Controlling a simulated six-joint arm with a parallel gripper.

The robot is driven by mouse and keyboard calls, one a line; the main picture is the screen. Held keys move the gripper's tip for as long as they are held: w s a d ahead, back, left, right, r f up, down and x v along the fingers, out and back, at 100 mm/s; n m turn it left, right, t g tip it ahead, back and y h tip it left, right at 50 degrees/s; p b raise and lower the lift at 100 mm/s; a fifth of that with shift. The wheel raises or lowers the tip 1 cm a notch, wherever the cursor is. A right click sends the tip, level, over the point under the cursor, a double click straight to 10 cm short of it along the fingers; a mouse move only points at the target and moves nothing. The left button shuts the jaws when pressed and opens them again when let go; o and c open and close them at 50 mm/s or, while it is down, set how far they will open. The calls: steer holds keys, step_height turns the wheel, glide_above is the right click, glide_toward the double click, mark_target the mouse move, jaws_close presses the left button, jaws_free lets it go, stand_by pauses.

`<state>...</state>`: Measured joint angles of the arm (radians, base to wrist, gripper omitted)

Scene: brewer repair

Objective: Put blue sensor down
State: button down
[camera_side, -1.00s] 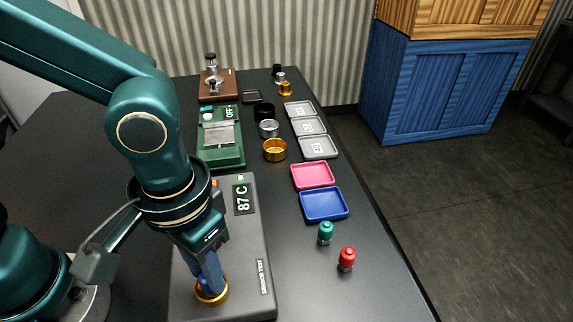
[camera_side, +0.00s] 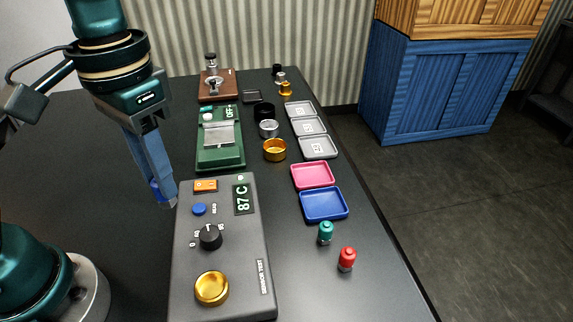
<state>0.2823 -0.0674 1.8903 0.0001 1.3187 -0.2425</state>
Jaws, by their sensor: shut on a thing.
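My gripper (camera_side: 163,198) hangs to the left of the grey sensor test box, pointing down, above the black table. It is shut on the blue sensor (camera_side: 155,191), which shows only in part between the fingers. The sensor is clear of the test box; whether it touches the table I cannot tell. The test box (camera_side: 236,278) has a brass round socket (camera_side: 211,288), a black dial (camera_side: 210,237), a blue button, an orange switch and a display reading 87 C. A teal sensor (camera_side: 325,233) and a red sensor (camera_side: 346,259) stand upright at the right.
A blue tray (camera_side: 324,205) and a pink tray (camera_side: 313,175) lie right of the test box, with grey trays (camera_side: 318,148) behind. A green scale (camera_side: 221,157) reading OFF stands behind the box. Bare table lies left of my gripper.

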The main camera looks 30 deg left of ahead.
steer(key=w+a+r, duration=0.1)
steer(key=w+a, duration=0.5)
steer(key=a, duration=0.3)
steer(key=shift+w+a, duration=0.25)
steer(key=shift+w, duration=0.15)
steer(key=s+a+f+n, duration=0.1)
steer(key=s+a+n, duration=0.1)
steer(key=a+n, duration=0.35)
steer(key=s+a+f+n, duration=0.1)
steer(key=s+a+n, duration=0.15)
steer(key=a, duration=0.65)
steer(key=s+a+f+n, duration=0.2)
steer(key=a+n, duration=0.2)
steer(key=a, duration=0.3)
steer(key=w+d+f, duration=0.2)
steer(key=w, duration=0.1)
steer(key=w+d+f, duration=0.2)
steer(key=w, duration=0.1)
steer(key=w+d+f, duration=0.2)
steer(key=w, duration=0.1)
steer(key=shift+w+f, duration=0.25)
steer(key=shift+w, duration=0.1)
steer(key=shift+f, duration=2)
